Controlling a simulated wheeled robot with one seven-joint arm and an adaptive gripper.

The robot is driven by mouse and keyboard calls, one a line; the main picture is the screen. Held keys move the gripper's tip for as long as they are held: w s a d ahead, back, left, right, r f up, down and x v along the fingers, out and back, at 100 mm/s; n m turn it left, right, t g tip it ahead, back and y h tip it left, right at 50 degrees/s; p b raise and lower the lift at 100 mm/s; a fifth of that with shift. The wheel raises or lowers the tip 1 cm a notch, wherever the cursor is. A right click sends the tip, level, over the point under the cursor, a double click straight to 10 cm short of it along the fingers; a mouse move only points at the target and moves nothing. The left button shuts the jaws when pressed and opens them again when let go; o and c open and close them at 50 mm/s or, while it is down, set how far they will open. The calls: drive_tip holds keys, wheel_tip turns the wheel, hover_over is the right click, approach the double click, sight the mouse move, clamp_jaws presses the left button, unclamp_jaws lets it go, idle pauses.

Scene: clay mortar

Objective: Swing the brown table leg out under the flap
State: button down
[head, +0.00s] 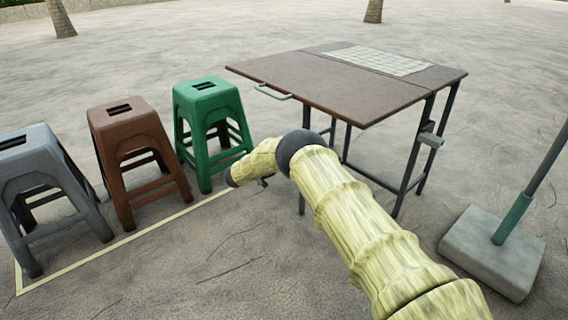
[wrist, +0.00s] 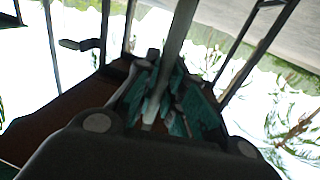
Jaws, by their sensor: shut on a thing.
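The brown table (head: 440,78) stands at the right of the head view. Its brown flap (head: 330,92) reaches left, about level with the top, with a pale handle (head: 272,92) at its edge. In the wrist view my gripper (wrist: 163,100), with teal fingers, is shut around a grey bar-like leg (wrist: 178,35). A brown surface (wrist: 50,118) shows beyond it. The fingers are hidden in the head view, so I cannot tell exactly where along the leg they grip.
Green (head: 208,95), brown (head: 125,120) and grey (head: 35,150) stools stand in a row at the left, within a pale floor line (head: 150,232). A pole on a concrete base (head: 490,255) stands at the right. A light checked cloth (head: 378,60) lies on the tabletop.

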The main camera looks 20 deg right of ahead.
drive_tip(key=shift+w+d+r, duration=0.1)
drive_tip(key=shift+d, duration=0.25)
drive_tip(key=c, duration=1.5)
unclamp_jaws()
drive_tip(key=shift+d, duration=0.1)
drive_tip(key=shift+a, duration=0.5)
drive_tip(key=a, duration=0.4)
drive_tip(key=s+a, duration=0.1)
drive_tip(key=a, duration=0.2)
drive_tip(key=s+a, duration=0.1)
drive_tip(key=a, duration=0.3)
drive_tip(key=shift+a, duration=0.35)
